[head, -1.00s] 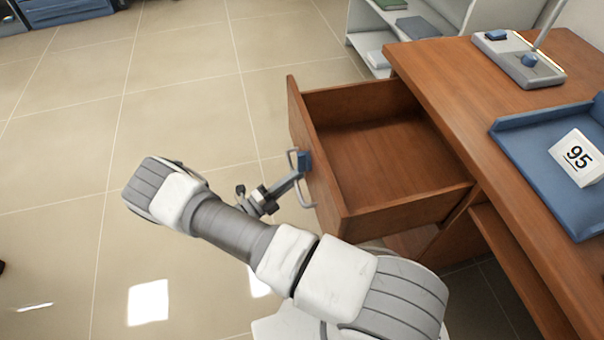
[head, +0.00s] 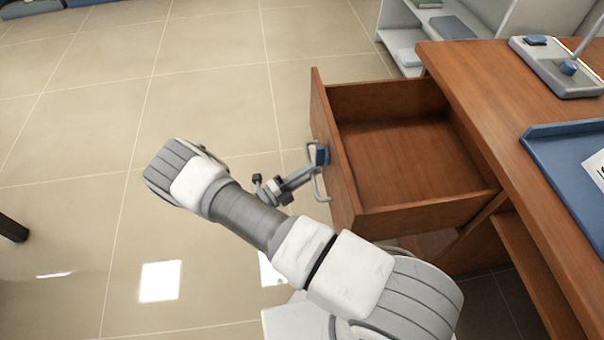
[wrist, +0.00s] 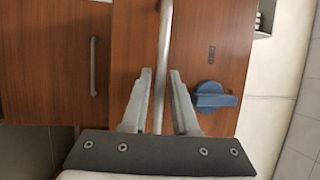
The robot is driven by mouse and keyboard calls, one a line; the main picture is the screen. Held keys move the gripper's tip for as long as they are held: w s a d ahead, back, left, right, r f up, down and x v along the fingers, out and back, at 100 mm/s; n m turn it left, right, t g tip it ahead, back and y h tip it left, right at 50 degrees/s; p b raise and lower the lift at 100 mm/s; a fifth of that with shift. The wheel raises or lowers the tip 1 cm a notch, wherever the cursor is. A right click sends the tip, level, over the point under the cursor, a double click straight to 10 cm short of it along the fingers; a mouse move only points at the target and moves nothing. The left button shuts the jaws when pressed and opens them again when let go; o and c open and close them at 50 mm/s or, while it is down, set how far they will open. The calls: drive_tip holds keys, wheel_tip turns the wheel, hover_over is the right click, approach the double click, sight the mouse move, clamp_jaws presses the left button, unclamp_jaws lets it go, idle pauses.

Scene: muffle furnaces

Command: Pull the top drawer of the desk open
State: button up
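The top drawer (head: 400,150) of the brown wooden desk (head: 480,90) stands well out from the desk body, and its inside is empty. On its front is a silver bar handle (head: 317,185), which also shows in the wrist view (wrist: 165,30). My gripper (head: 320,160) is at this handle. In the wrist view, its two grey fingers (wrist: 160,85) stand close on either side of the bar, nearly closed. The exact contact is hard to see. The drawer front (wrist: 200,45) fills the middle of that view.
A blue tray (head: 565,150) and a grey device (head: 555,65) stand on the desktop. A second handle (wrist: 93,65) shows on another wooden front. A blue knob-like part (wrist: 212,97) is right of my fingers. White shelves (head: 400,45) stand behind. The tiled floor (head: 210,100) left is clear.

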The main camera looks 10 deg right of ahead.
drive_tip(key=v, duration=1.7)
drive_tip(key=shift+a+p, duration=0.25)
drive_tip(key=shift+p, duration=0.2)
drive_tip(key=shift+f, duration=0.1)
